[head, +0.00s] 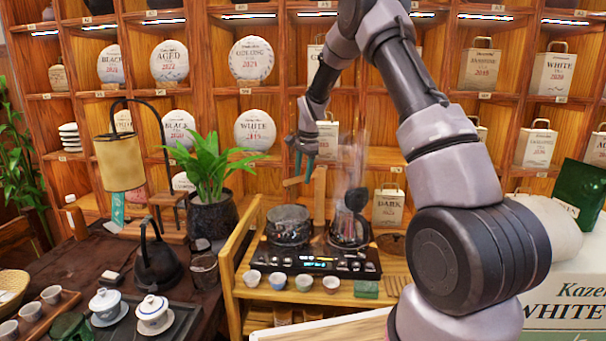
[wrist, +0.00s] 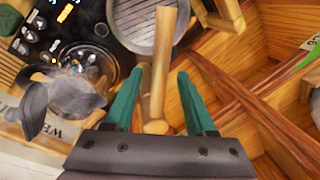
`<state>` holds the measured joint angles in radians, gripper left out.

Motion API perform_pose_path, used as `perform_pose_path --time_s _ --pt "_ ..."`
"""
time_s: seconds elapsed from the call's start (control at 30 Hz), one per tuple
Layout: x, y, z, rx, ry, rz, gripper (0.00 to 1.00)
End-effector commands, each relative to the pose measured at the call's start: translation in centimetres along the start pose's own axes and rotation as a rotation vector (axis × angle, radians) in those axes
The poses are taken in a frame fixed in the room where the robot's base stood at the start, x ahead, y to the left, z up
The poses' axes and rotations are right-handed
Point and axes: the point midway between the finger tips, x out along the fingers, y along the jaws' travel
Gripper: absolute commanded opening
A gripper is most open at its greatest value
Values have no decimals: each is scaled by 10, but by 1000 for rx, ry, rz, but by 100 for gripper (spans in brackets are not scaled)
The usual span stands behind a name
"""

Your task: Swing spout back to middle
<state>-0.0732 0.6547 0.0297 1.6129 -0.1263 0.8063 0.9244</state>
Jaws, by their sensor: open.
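A wooden spout (head: 297,181) shows in the head view at the back of the tea stove, by a wooden post (head: 320,196). It points left, above a round metal pot (head: 288,228). In the wrist view the pale wooden piece that I take for the spout (wrist: 162,50) runs between the two teal fingers and over the edge of the pot (wrist: 135,22). My gripper (head: 304,170) is open just above the spout; in the wrist view its fingers (wrist: 161,76) stand apart on either side. I cannot tell whether either finger touches the wood.
A steaming glass kettle (head: 349,228) stands right of the pot on the black stove (head: 310,262). Small cups (head: 278,281) line the front. A potted plant (head: 211,180) stands left, and shelves of tea cakes rise behind.

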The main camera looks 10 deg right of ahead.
Motion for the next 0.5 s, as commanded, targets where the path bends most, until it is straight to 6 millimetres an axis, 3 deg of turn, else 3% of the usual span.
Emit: perform_pose_path --time_s 0.17,0.2,0.33,0.5 --pt "0 0 0 0 0 0 56" --pt "0 0 0 0 0 0 48" --pt "0 0 0 0 0 0 0" --pt "0 0 0 0 0 0 0"
